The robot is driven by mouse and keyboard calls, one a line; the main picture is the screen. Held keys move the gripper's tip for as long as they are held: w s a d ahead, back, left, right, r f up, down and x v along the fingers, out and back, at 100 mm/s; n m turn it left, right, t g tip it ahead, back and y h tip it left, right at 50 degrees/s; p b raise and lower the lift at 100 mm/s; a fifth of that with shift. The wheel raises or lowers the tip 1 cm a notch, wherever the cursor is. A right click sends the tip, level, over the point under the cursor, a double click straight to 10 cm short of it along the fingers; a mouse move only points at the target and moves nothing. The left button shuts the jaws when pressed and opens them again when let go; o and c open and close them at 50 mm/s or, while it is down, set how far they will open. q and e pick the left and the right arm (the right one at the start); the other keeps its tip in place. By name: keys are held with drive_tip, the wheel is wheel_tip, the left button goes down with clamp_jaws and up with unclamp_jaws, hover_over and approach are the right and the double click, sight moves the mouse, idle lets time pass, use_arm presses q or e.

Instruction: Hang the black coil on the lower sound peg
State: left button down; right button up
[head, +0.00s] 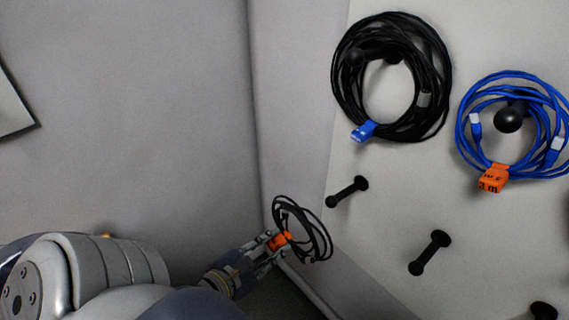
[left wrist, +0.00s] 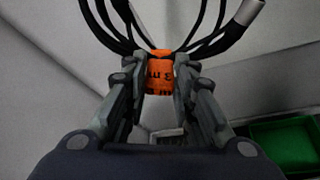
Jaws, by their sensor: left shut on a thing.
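The black coil (head: 318,238) is a small loop of thin black cable with an orange tag (head: 281,240). My left gripper (head: 275,243) is shut on the orange tag, and the coil stands out beyond its fingertips. In the left wrist view my left gripper (left wrist: 160,80) has the orange tag (left wrist: 159,72) between its fingers, with black cable loops (left wrist: 125,22) above it. Bare black pegs stick out of the wall: one (head: 347,192) up and right of the coil, another (head: 430,253) lower and further right. No label on the pegs is readable. My right gripper is not in view.
A large black coil (head: 443,80) with a blue tag hangs at the upper right. A blue coil (head: 465,140) with an orange tag hangs right of it. Another peg (head: 543,311) shows at the bottom right edge. A green bin (left wrist: 285,146) is low in the left wrist view.

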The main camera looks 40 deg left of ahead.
sight(285, 238)
use_arm(q)
drive_tip(key=shift+a, duration=0.2)
drive_tip(key=shift+w+d, duration=0.1)
drive_tip(key=shift+w, duration=0.25)
drive_tip(key=shift+w+d+b, duration=0.15)
drive_tip(key=shift+w+b, duration=0.35)
drive_tip(key=shift+b, duration=0.05)
drive_tip(key=shift+w+f+b, duration=0.2)
drive_tip(key=shift+w+b, duration=0.1)
drive_tip(key=shift+w, duration=0.35)
drive_tip(key=shift+w+d+b, duration=0.15)
drive_tip(key=shift+w+b, duration=0.25)
drive_tip(key=shift+w, duration=0.45)
drive_tip(key=shift+b+x, duration=0.35)
drive_tip(key=shift+x, duration=0.5)
drive_tip(key=shift+w+d, duration=0.25)
drive_tip(key=shift+w, duration=0.65)
drive_tip(key=d+b+x, duration=0.2)
drive_tip(key=b+x, duration=0.2)
drive_tip(key=x, duration=0.7)
drive_tip(key=shift+w, duration=0.25)
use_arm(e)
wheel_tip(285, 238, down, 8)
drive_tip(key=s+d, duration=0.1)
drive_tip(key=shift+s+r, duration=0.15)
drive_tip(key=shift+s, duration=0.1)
use_arm(q)
drive_tip(key=shift+d+f, duration=0.15)
drive_tip(key=shift+d, duration=0.05)
